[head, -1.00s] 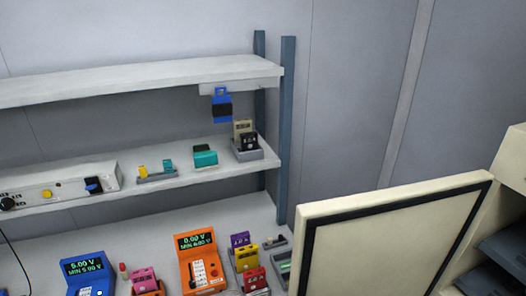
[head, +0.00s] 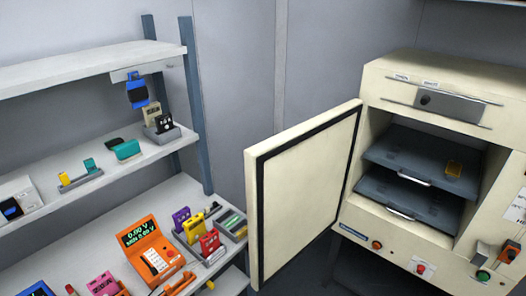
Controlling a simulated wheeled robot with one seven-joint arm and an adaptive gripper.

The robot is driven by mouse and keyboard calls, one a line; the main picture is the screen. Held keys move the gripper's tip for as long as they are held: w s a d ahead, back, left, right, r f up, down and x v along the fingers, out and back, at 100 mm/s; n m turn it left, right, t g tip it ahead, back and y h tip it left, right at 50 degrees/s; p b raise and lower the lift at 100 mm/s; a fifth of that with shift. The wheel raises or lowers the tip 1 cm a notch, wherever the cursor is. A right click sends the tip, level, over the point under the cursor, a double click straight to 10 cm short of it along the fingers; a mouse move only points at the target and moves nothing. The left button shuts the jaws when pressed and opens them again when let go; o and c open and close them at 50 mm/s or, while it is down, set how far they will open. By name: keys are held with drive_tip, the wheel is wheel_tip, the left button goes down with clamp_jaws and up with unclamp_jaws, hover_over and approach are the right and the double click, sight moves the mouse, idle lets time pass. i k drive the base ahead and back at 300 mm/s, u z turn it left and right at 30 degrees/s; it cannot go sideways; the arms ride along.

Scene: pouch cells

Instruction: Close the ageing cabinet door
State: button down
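The ageing cabinet (head: 470,78) is a cream box at the right of the head view. Its door (head: 308,190), cream with a black seal along the edge of its inner face, stands wide open, swung out to the left. Inside are two dark shelves (head: 415,150) with pale handles. No part of my gripper shows.
Left of the door, a bench (head: 75,255) with shelves holds an orange meter (head: 150,252), coloured pouch cells (head: 209,242) in a tray and a blue item (head: 137,93) hanging from the top shelf. The door's free edge stands close to the bench. Knobs and buttons (head: 421,268) line the cabinet front.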

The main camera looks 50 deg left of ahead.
sight(296, 179)
drive_tip(key=z, duration=0.85)
drive_tip(key=i, duration=0.5)
drive_tip(key=u, duration=2.6)
